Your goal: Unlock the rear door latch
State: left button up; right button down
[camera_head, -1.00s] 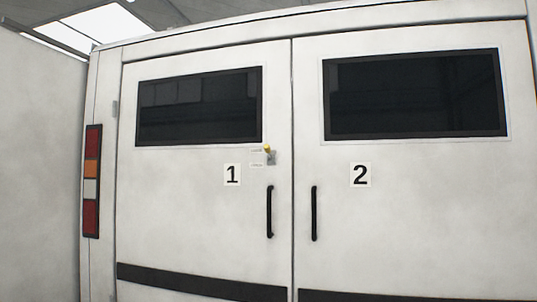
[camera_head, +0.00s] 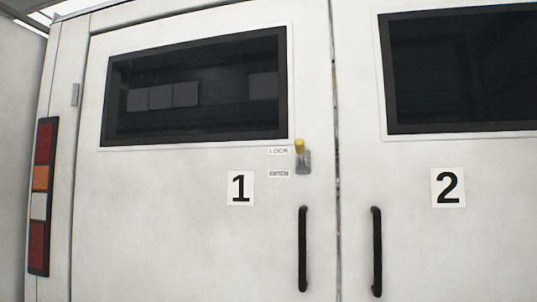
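The rear door latch (camera_head: 302,158) is a small grey plate with a yellow-tipped lever near the right edge of door 1 (camera_head: 180,220). The lever points up, level with the upper label "LOCK" (camera_head: 279,151). The lower label "OPEN" (camera_head: 279,174) sits beneath it. A black vertical handle (camera_head: 303,249) is mounted below the latch. Neither of my grippers shows in the head view.
Door 2 (camera_head: 420,250) is to the right, with its own black handle (camera_head: 376,251) and a dark window. Both doors are closed. A tail light (camera_head: 42,197) is on the left, and a grey wall (camera_head: 15,160) stands beyond it.

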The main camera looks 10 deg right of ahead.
aim_at(300, 145)
jog(key=i+l+u, duration=0.2)
jog(key=i, duration=0.8)
jog(key=j, duration=0.1)
